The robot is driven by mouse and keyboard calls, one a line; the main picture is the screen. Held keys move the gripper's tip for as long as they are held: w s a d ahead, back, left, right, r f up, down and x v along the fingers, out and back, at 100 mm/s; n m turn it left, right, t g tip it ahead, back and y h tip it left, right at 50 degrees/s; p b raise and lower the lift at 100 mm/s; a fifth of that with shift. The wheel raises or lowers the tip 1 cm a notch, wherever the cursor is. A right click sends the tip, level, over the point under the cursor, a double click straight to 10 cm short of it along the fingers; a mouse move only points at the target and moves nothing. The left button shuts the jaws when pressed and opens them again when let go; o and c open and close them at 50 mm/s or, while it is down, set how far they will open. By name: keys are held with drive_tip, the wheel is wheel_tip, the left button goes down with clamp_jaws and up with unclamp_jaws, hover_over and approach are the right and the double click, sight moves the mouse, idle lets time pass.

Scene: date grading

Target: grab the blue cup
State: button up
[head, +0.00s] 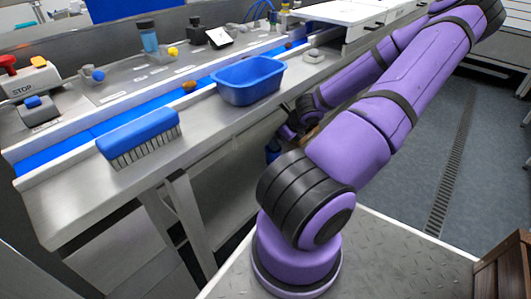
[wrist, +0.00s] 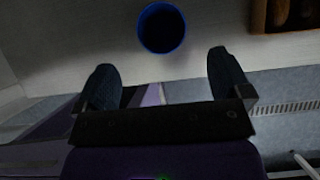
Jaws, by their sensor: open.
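The blue cup (wrist: 161,28) shows in the wrist view at the top centre, seen from above into its dark opening. It stands upright on a pale surface. My gripper (wrist: 165,80) is open, with one dark finger at each side and nothing between them. The cup is beyond the fingertips, roughly in line with the gap and apart from both fingers. In the head view a small blue patch (head: 272,149) below the bench edge looks like the cup, mostly hidden. My gripper (head: 288,132) is beside it, partly hidden by my arm.
A wooden box (wrist: 285,15) with brown contents stands right of the cup. In the head view, the steel bench (head: 225,120) above the cup's level carries a blue tub (head: 250,82), a blue brush (head: 140,136) and a blue belt with dates. Its front edge is close to my gripper.

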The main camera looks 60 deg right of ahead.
sight(271, 151)
drive_tip(key=shift+x, duration=5.3)
drive_tip(key=shift+d, duration=0.15)
drive_tip(key=c, duration=1)
drive_tip(key=shift+r, duration=0.1)
